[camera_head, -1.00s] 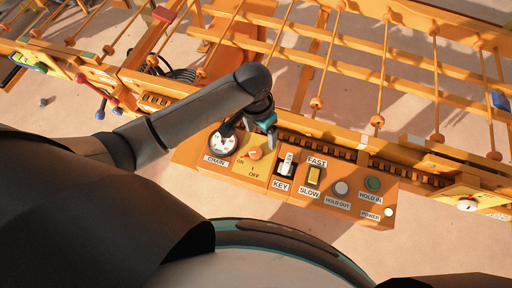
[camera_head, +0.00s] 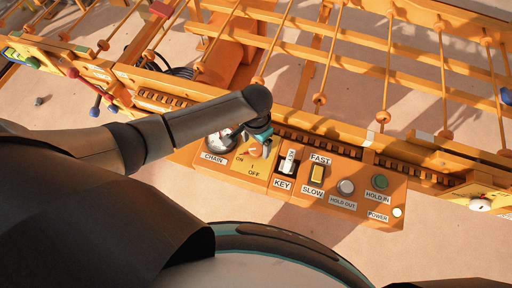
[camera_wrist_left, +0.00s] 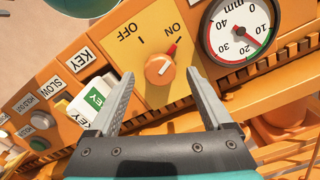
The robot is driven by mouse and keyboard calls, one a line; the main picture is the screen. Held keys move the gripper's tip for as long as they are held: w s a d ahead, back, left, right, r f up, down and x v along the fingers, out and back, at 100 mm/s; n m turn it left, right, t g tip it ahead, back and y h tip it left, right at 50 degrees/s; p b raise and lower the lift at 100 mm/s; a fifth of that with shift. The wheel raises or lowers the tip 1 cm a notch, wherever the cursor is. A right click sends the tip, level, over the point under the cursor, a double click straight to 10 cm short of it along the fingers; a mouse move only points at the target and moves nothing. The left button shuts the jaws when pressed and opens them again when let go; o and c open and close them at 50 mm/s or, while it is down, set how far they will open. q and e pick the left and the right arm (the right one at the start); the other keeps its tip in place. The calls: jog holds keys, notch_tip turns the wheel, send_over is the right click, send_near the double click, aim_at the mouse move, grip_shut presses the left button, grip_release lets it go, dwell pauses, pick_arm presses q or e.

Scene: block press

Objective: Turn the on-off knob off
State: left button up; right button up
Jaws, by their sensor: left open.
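The orange on-off knob (camera_wrist_left: 159,69) sits on a yellow plate marked ON and OFF, and its red pointer is turned to the ON mark in the left wrist view. In the head view the knob (camera_head: 255,151) is partly covered by my left gripper (camera_head: 261,142). My left gripper (camera_wrist_left: 163,90) is open, with one finger on each side of the knob in the left wrist view. I cannot tell whether the fingers touch it. My right gripper is not in view.
A chain dial (camera_wrist_left: 240,32) is beside the knob plate. On the other side are a key switch (camera_head: 287,160), a yellow fast-slow switch (camera_head: 317,174), a hold-out button (camera_head: 346,187) and a green hold-in button (camera_head: 380,181). Orange rails lie behind the panel.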

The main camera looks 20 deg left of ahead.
pick_arm(q)
jog(key=shift+f, duration=0.95)
grip_shut()
